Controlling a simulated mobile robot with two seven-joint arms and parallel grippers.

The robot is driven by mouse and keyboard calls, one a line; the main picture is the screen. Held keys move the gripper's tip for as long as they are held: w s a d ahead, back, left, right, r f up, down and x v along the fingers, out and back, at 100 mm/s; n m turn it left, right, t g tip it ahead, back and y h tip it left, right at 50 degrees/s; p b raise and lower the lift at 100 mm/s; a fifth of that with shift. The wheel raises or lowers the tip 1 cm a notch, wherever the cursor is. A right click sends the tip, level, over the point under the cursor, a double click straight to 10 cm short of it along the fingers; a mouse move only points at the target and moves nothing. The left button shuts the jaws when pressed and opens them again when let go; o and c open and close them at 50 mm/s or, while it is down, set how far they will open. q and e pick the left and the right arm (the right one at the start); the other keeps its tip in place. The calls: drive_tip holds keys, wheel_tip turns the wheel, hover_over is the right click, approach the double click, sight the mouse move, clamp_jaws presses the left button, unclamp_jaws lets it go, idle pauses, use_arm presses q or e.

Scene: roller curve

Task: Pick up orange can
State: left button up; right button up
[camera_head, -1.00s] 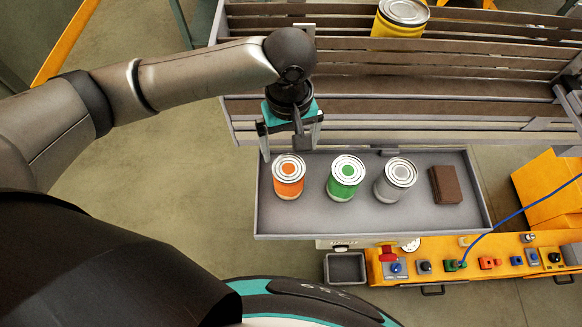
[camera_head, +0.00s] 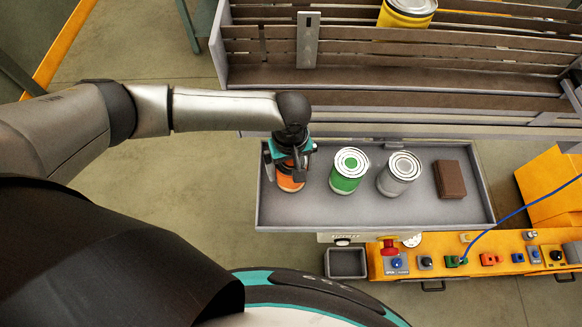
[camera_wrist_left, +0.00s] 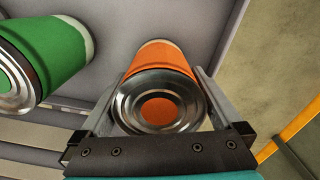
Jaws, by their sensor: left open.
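The orange can (camera_head: 290,183) stands at the left end of the grey tray (camera_head: 322,214), mostly hidden from the head by my left gripper (camera_head: 289,177). In the left wrist view the orange can (camera_wrist_left: 160,85), with its silver lid and orange centre, sits between the two open fingers of my left gripper (camera_wrist_left: 160,92). One finger is on each side of the can. I cannot tell whether either finger touches it. My right gripper is not in view.
A green can (camera_head: 348,172), a silver can (camera_head: 398,174) and a brown block (camera_head: 450,179) stand to the right in the tray. A slatted conveyor (camera_head: 420,52) with a yellow can (camera_head: 406,12) lies behind. An orange control panel (camera_head: 476,259) is at the front right.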

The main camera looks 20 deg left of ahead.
use_arm(q)
drive_tip(key=shift+f, duration=0.6)
drive_tip(key=c, duration=1.2)
drive_tip(key=shift+r, duration=0.1)
